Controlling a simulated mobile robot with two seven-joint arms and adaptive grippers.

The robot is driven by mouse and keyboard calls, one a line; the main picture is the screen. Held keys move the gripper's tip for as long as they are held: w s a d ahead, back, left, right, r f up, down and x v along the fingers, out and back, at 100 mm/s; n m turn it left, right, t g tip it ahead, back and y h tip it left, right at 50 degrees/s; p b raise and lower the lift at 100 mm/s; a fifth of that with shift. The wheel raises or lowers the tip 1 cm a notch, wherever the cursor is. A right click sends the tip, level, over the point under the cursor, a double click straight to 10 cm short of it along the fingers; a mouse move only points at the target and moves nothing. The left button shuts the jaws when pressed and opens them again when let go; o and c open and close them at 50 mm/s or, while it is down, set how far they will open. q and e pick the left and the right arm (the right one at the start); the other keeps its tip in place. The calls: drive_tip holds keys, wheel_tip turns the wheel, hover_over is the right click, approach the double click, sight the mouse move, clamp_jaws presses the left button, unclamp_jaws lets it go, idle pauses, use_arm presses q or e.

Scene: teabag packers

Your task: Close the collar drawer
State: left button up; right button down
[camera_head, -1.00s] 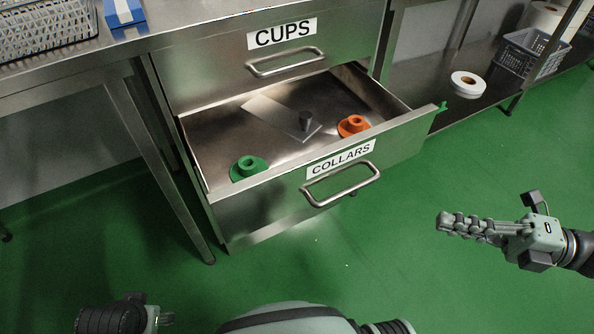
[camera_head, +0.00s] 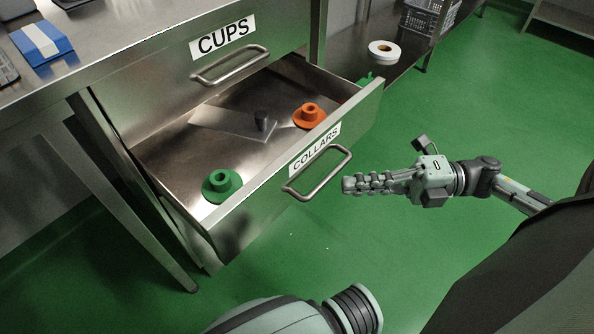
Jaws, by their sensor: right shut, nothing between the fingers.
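The collar drawer (camera_head: 240,212), labelled COLLARS, stands pulled out below the shut CUPS drawer (camera_head: 222,62). Its bar handle (camera_head: 318,174) is on the front panel. Inside lie a green collar (camera_head: 221,184) at the front left, an orange collar (camera_head: 309,115) at the right and a flat metal plate (camera_head: 222,122) with a dark knob. My right gripper (camera_head: 346,185) is shut and empty. In the picture it is just right of the handle, with its fingers pointing left towards it; whether they touch cannot be told. My left gripper is not in view.
A steel counter (camera_head: 120,50) with a blue-and-white box (camera_head: 40,42) is at the upper left, with a table leg below. A lower shelf at the back right bears a white roll (camera_head: 384,48) and a grey basket (camera_head: 428,18). Green floor is clear at the right.

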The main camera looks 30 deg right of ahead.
sight(280, 172)
drive_tip(key=x, duration=0.3)
drive_tip(key=w+x, duration=0.1)
drive_tip(key=x, duration=0.2)
drive_tip(key=w+d+x, duration=0.1)
drive_tip(key=x, duration=0.2)
drive_tip(key=shift+s, duration=0.1)
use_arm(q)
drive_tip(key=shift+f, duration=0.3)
use_arm(e)
drive_tip(key=shift+w+a, duration=0.2)
drive_tip(key=shift+w, duration=0.3)
drive_tip(key=shift+w+a+f, duration=0.1)
drive_tip(key=shift+w+a, duration=0.05)
drive_tip(key=shift+w, duration=0.35)
use_arm(q)
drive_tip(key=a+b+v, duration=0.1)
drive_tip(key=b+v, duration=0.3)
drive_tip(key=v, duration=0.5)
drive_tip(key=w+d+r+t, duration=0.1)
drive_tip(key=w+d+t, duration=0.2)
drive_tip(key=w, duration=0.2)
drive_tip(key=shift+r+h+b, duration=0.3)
drive_tip(key=shift+b, duration=0.1)
use_arm(e)
drive_tip(key=w+a, duration=0.3)
drive_tip(key=w, duration=0.6)
drive_tip(key=w+a, duration=0.3)
drive_tip(key=w, duration=0.5)
drive_tip(key=shift+w+a, duration=0.2)
drive_tip(key=shift+w, duration=0.15)
